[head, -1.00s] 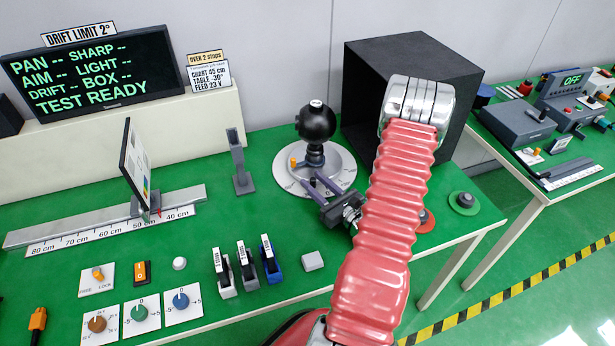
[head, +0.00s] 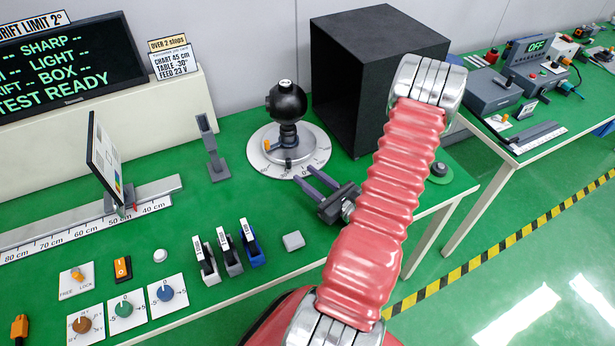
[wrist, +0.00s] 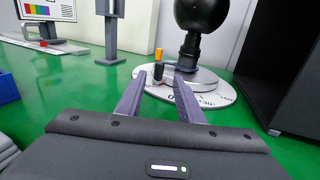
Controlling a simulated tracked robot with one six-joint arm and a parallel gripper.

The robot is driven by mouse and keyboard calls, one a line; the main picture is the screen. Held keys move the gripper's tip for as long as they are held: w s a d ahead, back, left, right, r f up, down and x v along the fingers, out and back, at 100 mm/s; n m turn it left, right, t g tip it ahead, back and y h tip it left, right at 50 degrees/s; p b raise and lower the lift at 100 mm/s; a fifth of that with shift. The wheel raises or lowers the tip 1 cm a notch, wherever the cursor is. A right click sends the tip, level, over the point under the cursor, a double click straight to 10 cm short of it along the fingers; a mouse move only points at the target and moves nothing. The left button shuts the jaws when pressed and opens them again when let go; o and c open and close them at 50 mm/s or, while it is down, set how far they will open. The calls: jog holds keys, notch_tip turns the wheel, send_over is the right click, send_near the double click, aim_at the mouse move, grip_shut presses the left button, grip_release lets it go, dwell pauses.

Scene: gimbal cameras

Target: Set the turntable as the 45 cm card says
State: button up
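The turntable (head: 318,146) is a white disc with a degree scale, carrying a black ball-shaped head (head: 287,101) on a post. An orange peg (head: 267,145) and a short black peg (head: 289,163) stand at its near side. They line up in the wrist view, black (wrist: 158,72) before orange (wrist: 158,54). My gripper (head: 304,174) is open and empty, just off the disc's front right edge. Its fingers (wrist: 160,84) point at the disc in the wrist view. The card (head: 172,63) reads CHART 45 cm, TABLE -30°, FEED 23 V.
A black open box (head: 375,75) stands right behind the turntable. A chart panel (head: 105,155) sits on a scaled rail (head: 160,190) at left. A grey post (head: 212,150) stands between. Several switches and knobs line the front. The screen (head: 70,65) shows TEST READY.

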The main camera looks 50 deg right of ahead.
jog(key=shift+c, duration=0.6)
jog(key=shift+r, duration=0.1)
jog(key=shift+c, duration=0.7)
jog(key=shift+w+r, duration=0.2)
jog(key=shift+r, duration=0.15)
jog(key=shift+c, duration=0.8)
jog(key=r+n, duration=0.1)
jog(key=r, duration=0.1)
jog(key=w+r+n+y, duration=0.1)
jog(key=r, duration=0.1)
jog(key=w+r+n, duration=0.1)
jog(key=r, duration=0.2)
jog(key=shift+d+t+y, duration=0.3)
jog(key=shift+t, duration=0.1)
grip_shut()
jog(key=a+r+n+g+y, duration=0.4)
jog(key=r+n+g, duration=0.2)
jog(key=n, duration=0.8)
jog(key=s+d+f+n+g+h, duration=0.3)
jog(key=s+d+n+g+h, duration=0.1)
jog(key=n, duration=0.5)
jog(key=s+d+g, duration=0.1)
jog(key=s+d, duration=0.1)
jog(key=s, duration=0.1)
jog(key=shift+d+f+n+h, duration=0.15)
jog(key=shift+n+h, duration=0.15)
